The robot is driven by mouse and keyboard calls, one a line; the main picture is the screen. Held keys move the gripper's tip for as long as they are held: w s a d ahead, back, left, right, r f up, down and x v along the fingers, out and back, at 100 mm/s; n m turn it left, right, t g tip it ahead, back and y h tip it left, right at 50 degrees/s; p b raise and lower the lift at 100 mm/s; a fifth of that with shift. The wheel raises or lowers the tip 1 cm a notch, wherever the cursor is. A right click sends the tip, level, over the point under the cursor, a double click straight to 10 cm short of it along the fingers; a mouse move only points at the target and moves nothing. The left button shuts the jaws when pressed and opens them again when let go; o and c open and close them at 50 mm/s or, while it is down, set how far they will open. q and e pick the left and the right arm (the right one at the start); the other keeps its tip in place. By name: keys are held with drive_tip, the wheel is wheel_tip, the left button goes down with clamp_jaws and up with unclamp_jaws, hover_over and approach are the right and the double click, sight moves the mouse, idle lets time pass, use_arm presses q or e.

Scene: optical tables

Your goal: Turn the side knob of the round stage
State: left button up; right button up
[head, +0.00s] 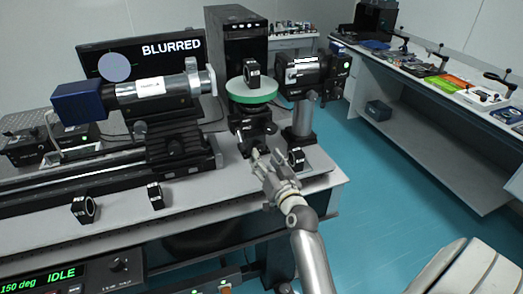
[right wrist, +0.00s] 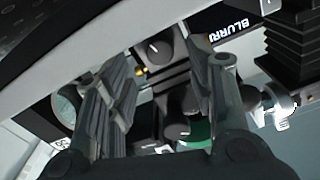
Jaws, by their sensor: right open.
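The round stage (head: 251,122) has a pale green disc top (head: 251,90) and a black body, and stands near the front right of the near table. A small black ring-shaped mount (head: 252,73) sits on the disc. My right gripper (head: 267,156) is open and empty, low in front of the stage. In the right wrist view, part of the green disc (right wrist: 198,133) shows beyond the open fingers (right wrist: 170,75). A black knob with a white mark (right wrist: 156,47) shows between them; I cannot tell whether it is the stage's side knob. My left gripper is out of view.
A small black mount (head: 296,158) stands close right of my right gripper. A camera-like unit on a post (head: 302,115) is right of the stage. A long rail with a tube (head: 145,87) lies left. A monitor (head: 125,62) behind reads "BLURRED". Two mounts (head: 83,209) (head: 156,196) stand front left.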

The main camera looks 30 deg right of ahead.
sight(260, 148)
drive_tip(key=shift+x, duration=1.8)
drive_tip(key=shift+c, duration=1.7)
drive_tip(key=c, duration=0.7)
drive_tip(key=shift+r+m+p, duration=0.1)
drive_tip(key=shift+m+p, duration=0.45)
drive_tip(key=shift+m, duration=0.05)
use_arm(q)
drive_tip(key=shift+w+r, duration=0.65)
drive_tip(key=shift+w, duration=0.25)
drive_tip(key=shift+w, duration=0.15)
use_arm(e)
drive_tip(key=o, duration=1)
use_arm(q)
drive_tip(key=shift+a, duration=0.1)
use_arm(e)
drive_tip(key=shift+o, duration=0.2)
